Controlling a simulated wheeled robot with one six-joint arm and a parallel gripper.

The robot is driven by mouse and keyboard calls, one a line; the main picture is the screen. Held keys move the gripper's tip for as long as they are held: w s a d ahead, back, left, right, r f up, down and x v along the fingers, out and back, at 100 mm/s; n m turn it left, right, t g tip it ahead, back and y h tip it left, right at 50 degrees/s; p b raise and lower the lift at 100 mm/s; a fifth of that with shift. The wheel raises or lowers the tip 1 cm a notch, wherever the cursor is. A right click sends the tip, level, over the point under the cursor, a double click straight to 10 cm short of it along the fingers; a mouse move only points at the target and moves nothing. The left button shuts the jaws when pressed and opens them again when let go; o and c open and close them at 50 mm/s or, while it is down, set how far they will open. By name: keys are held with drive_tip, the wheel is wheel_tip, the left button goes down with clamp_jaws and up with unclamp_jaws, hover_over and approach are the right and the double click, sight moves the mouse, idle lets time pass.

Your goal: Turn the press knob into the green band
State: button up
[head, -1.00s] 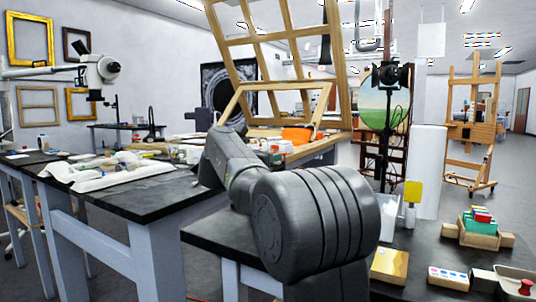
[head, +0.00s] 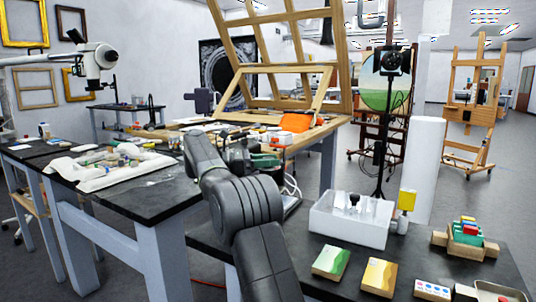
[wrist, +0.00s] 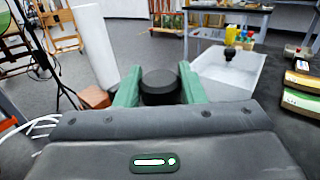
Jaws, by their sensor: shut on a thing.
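My gripper (wrist: 160,88) has green fingers, shut on a black round knob (wrist: 160,80) with a flat top. I take this to be the press knob. In the head view my gripper (head: 264,160) is at the far end of my arm, over the right part of the black-topped workbench area. The press body is mostly hidden behind my arm and gripper. The green band and any pointer on the knob cannot be seen in either view.
A white tray (head: 347,228) with dark-handled items stands on the dark table to the right; it also shows in the wrist view (wrist: 228,88). A green card (head: 331,262) and a yellow card (head: 378,277) lie in front. A white cylinder (head: 425,170) stands behind.

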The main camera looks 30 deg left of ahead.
drive_tip(key=shift+r+m+g+h+p, duration=0.3)
drive_tip(key=shift+m+g+h, duration=0.1)
drive_tip(key=shift+m+g, duration=0.15)
drive_tip(key=o, duration=1)
drive_tip(key=shift+f, duration=0.2)
